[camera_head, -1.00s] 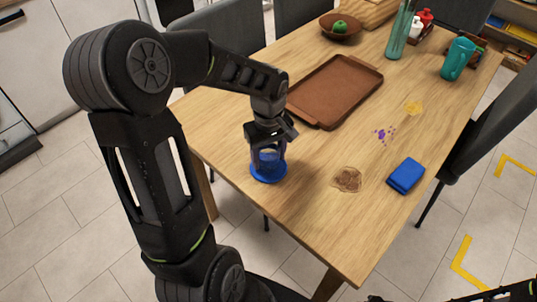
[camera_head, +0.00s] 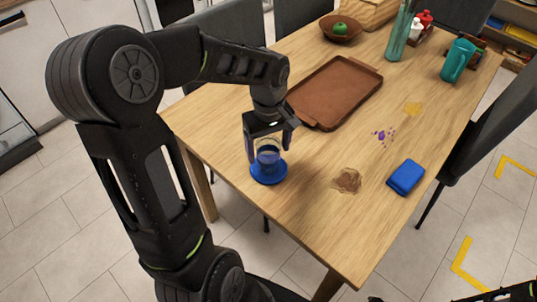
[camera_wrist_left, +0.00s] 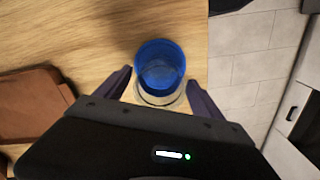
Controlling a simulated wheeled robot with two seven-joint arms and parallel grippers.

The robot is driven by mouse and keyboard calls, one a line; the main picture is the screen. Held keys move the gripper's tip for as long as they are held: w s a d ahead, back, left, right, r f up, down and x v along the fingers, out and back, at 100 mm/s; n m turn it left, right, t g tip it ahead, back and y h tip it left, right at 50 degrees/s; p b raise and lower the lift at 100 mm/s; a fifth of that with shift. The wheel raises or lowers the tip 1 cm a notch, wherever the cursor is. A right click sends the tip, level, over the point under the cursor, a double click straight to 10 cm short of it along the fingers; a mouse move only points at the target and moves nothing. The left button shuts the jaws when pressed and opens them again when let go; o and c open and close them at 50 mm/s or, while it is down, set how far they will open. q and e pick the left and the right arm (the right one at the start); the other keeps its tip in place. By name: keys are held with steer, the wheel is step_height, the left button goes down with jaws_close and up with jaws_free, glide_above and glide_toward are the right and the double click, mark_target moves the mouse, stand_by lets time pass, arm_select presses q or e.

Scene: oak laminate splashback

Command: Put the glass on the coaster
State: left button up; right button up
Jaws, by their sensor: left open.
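The clear glass (camera_head: 268,156) stands upright on the round blue coaster (camera_head: 268,174) near the table's left edge. My left gripper (camera_head: 268,146) is open above it, with one finger on each side of the glass's upper part. In the left wrist view the glass (camera_wrist_left: 160,97) shows between the spread fingers, with gaps beside it, and the coaster's blue (camera_wrist_left: 158,52) shows beyond and through it. My right gripper cannot be made out; only dark parts of mine show at the bottom right.
A brown tray (camera_head: 338,90) lies behind the glass. A blue sponge-like block (camera_head: 406,177), a brown stain (camera_head: 346,181) and purple spots (camera_head: 381,135) are to the right. A teal pitcher (camera_head: 458,60), a green bottle (camera_head: 399,35) and a bowl (camera_head: 340,37) stand farther back.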

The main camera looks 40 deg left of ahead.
arm_select(q)
step_height(320, 180, up, 8)
steer(key=shift+r, duration=0.15)
